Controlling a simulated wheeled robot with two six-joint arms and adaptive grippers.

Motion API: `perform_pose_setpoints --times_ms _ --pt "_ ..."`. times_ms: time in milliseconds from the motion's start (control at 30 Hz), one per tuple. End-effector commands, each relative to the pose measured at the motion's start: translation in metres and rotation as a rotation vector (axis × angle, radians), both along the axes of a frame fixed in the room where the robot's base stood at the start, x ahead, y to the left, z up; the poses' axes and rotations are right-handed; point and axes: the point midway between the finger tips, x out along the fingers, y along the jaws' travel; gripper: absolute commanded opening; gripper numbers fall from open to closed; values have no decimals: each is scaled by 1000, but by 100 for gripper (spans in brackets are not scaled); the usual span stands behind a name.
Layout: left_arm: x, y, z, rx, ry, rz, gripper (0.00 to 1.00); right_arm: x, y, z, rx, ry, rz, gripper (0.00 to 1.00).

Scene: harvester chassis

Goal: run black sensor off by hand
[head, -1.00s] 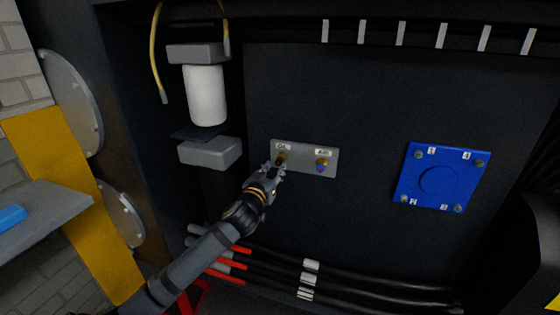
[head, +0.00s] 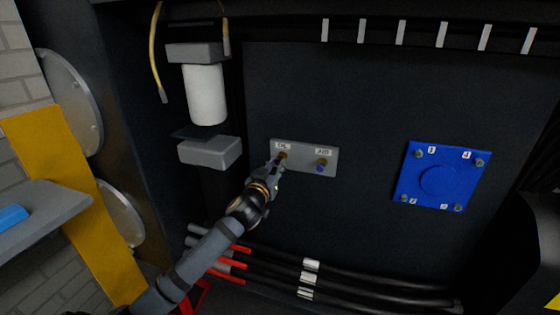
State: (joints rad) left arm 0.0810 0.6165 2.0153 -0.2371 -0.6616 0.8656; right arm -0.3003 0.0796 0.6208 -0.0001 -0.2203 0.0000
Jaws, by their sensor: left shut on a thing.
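A grey plate (head: 304,153) on the dark chassis wall carries two small sensors, each under a white label too small to read surely. The left sensor (head: 283,156) is brassy, and its lower part is hidden by my left gripper. The right sensor (head: 321,165) has a brassy collar and a blue-purple body; nothing touches it. My left gripper (head: 278,164) is at the left sensor from below left, shut on it, its fingers dark and small. A black part of the sensor cannot be made out clearly between the fingers. My right gripper is not in view.
A blue square cover (head: 440,181) with corner bolts is at right. A white cylinder (head: 206,95) between grey blocks is at upper left. Black hoses (head: 375,286) with red ends run below. A grey shelf (head: 45,222) holds a blue item. The wall around the plate is clear.

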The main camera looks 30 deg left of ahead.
Motion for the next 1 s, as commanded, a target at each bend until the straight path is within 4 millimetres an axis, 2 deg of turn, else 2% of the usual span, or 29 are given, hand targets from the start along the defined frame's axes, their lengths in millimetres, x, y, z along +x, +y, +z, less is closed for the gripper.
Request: perform_pose_setpoints --times_ms 167,267,733,767,1000 --pt "-1 0 0 -5 -1 0 0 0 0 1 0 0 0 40" --pt "-2 -1 -2 -110 -27 -1 0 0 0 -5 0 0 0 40" --pt "-3 -1 -6 -1148 -276 -1 0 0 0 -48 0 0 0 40" --pt "-3 -1 -4 -1187 -284 -1 0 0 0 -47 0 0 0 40" --pt "-5 -1 -1 -1173 -280 0 0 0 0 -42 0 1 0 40"
